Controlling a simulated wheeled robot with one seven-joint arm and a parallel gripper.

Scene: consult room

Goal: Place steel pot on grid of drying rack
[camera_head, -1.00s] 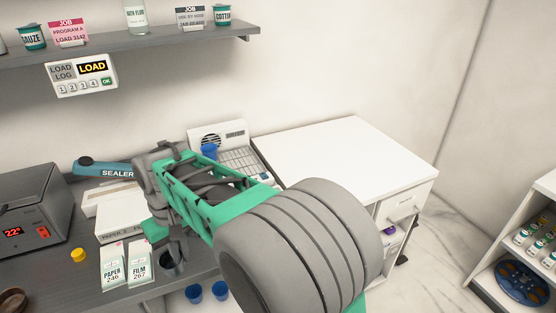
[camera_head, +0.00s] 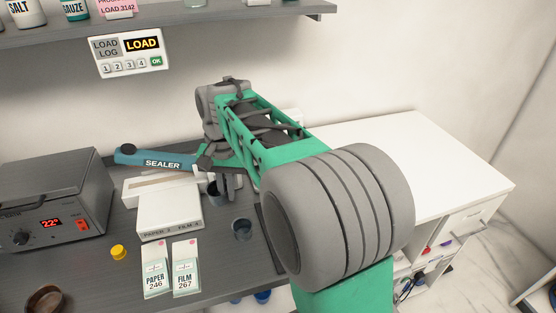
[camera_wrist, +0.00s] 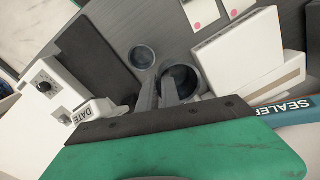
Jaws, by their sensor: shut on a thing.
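My gripper (camera_head: 224,188) is shut on a small grey steel pot (camera_wrist: 181,83), held over the counter. In the wrist view one finger reaches over the pot's rim. In the head view the held pot (camera_head: 214,190) is partly hidden by the fingers. A second, similar grey pot (camera_head: 242,229) stands upright on the counter close by, and it also shows in the wrist view (camera_wrist: 143,57). The drying rack is mostly hidden behind my arm; a small white part (camera_head: 293,115) that may be its top shows above the arm. Its grid cannot be seen now.
A white box (camera_head: 170,222), a blue sealer (camera_head: 160,161), paper and film packets (camera_head: 155,280) and a yellow-capped item (camera_head: 118,252) lie left of the gripper. A grey heater (camera_head: 50,205) stands farther left. The white cabinet top (camera_head: 420,150) at right is clear.

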